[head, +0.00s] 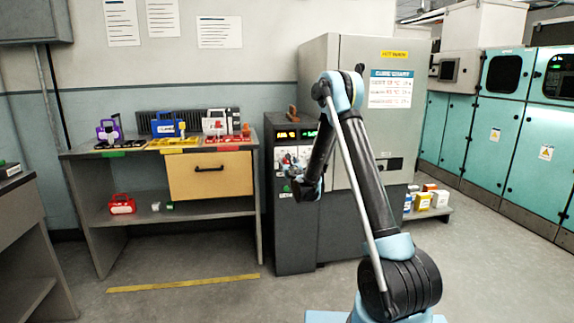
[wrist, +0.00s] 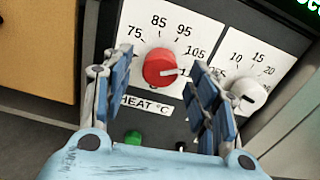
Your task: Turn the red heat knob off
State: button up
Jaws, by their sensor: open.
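The red heat knob (wrist: 160,68) is on a white dial plate in the wrist view, above a "HEAT °C" label. Its white pointer line points right, below the 105 mark. The dial's lower right edge is hidden by a finger. My gripper (wrist: 149,82) is open, with one blue-padded finger on each side of the knob in the picture. Gaps show beside the knob, and the fingers do not grip it. In the head view my gripper (head: 306,188) is in front of the dark control cabinet (head: 292,235); the red knob cannot be made out there.
A white knob (wrist: 248,95) on a second dial is close to the right finger. A green button (wrist: 133,138) is below the heat dial. In the head view a workbench (head: 85,200) with cases stands left of the cabinet, and a grey oven (head: 345,60) stands right.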

aim_at(287, 161)
jog(key=shift+x, duration=1.8)
jog(key=shift+c, duration=0.3)
jog(key=c, duration=1)
